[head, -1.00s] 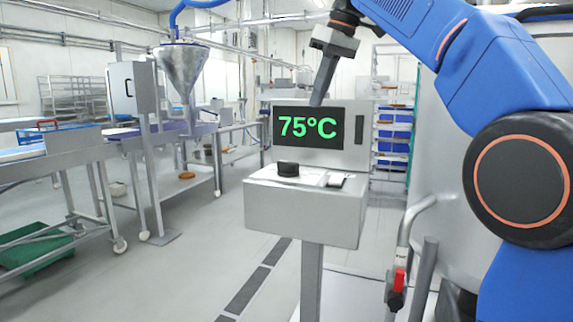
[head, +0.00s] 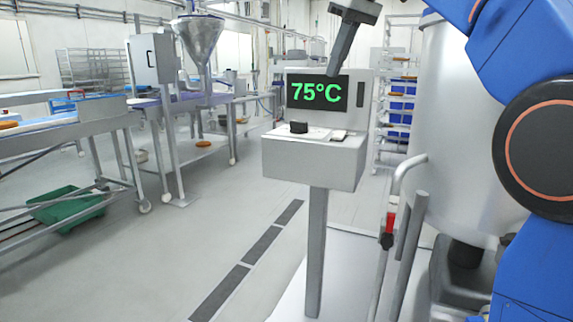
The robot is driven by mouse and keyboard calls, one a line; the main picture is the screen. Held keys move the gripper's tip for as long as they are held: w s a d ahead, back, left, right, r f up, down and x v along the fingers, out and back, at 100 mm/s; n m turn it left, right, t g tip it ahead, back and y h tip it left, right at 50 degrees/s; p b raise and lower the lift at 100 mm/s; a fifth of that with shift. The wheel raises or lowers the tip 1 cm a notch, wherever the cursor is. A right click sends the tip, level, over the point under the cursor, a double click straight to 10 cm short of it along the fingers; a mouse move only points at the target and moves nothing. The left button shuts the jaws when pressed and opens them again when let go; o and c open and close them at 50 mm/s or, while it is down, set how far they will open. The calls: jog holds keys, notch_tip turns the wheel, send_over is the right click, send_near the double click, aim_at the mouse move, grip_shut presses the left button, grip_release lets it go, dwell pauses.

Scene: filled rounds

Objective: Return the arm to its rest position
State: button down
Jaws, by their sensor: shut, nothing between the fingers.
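My blue arm comes in from the right edge of the head view and reaches up past the top edge. My gripper (head: 333,73) hangs at the top middle, dark grey, pointing down. Its fingers are together with nothing between them. The fingertips show in front of the upper right part of a control panel's green 75°C display (head: 315,93); I cannot tell how far apart they are in depth. The panel's console (head: 314,160) stands on a grey post, with a black knob (head: 299,127) and a small pale switch (head: 339,134) on its top.
A large steel tank (head: 455,120) stands at the right, with a pipe and red-handled valve (head: 389,225) in front. Conveyor tables (head: 60,140) and a steel funnel (head: 199,38) are at the left. A green crate (head: 66,207) sits low at left. The floor in the middle is clear.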

jog(key=s+d+f+m+h, duration=0.1)
jog(key=s+d+f+m, duration=0.2)
jog(key=s+d+f, duration=0.3)
jog(key=s+d+f+m+t+h, duration=0.1)
jog(key=s+d+f+m, duration=0.2)
jog(key=s+f, duration=1.2)
jog(key=s+d+f+m+h, duration=0.1)
jog(key=s+d+f+m, duration=0.2)
jog(key=f, duration=2.3)
jog(key=s+d, duration=0.5)
jog(key=s, duration=0.2)
jog(key=shift+s+d+t, duration=0.3)
jog(key=shift+t, duration=0.1)
